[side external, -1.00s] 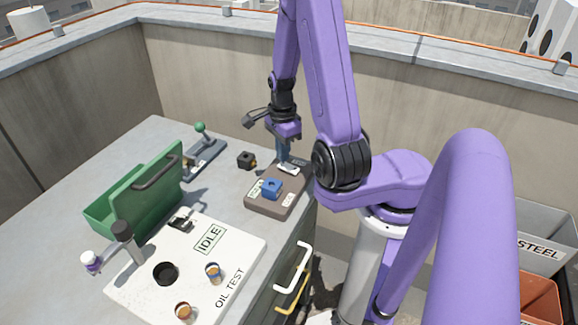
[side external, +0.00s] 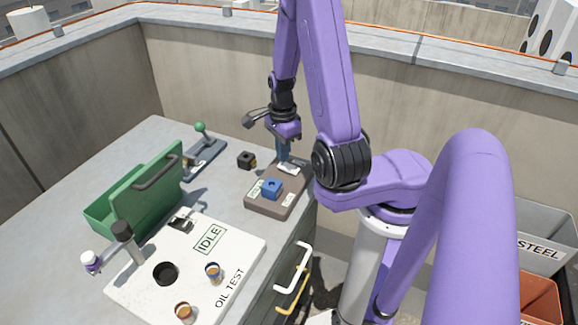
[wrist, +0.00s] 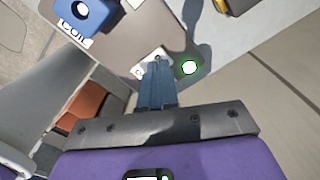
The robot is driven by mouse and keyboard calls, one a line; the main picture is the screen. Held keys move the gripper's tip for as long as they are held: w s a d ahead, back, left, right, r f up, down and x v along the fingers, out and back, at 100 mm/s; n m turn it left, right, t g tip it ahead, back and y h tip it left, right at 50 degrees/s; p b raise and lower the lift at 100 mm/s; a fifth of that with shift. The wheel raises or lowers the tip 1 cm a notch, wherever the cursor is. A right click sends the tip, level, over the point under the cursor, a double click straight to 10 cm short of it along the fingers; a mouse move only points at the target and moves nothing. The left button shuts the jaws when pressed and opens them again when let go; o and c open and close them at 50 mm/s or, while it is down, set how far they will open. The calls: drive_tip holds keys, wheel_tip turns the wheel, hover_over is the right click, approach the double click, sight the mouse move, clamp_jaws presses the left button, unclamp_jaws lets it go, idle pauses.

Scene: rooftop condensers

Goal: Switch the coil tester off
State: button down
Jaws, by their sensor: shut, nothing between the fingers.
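The coil tester (side external: 274,208) is a brown-grey slab near the right edge of the bench, and it also shows in the wrist view (wrist: 120,48). A blue block with a round hole (side external: 271,187) sits on it. A round lamp (wrist: 189,67) on the slab looks white with a green rim. A small white plate (wrist: 142,70) lies by the fingertips; its switch is largely hidden by the fingers. My gripper (side external: 283,158) is shut and empty, pointing down over the tester's far end. In the wrist view its blue fingertips (wrist: 157,66) are at the white plate; contact is unclear.
A black block (side external: 246,160) and a green-knobbed lever (side external: 201,128) stand behind the tester. A green open box (side external: 150,190) is at left. The white oil-test board (side external: 245,250), reading IDLE, is in front. Drawer handles (side external: 292,268) stick out at the bench's side.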

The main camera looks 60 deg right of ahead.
sight(283, 164)
drive_tip(key=shift+f, duration=1)
idle(0.6)
drive_tip(key=shift+r, duration=3.55)
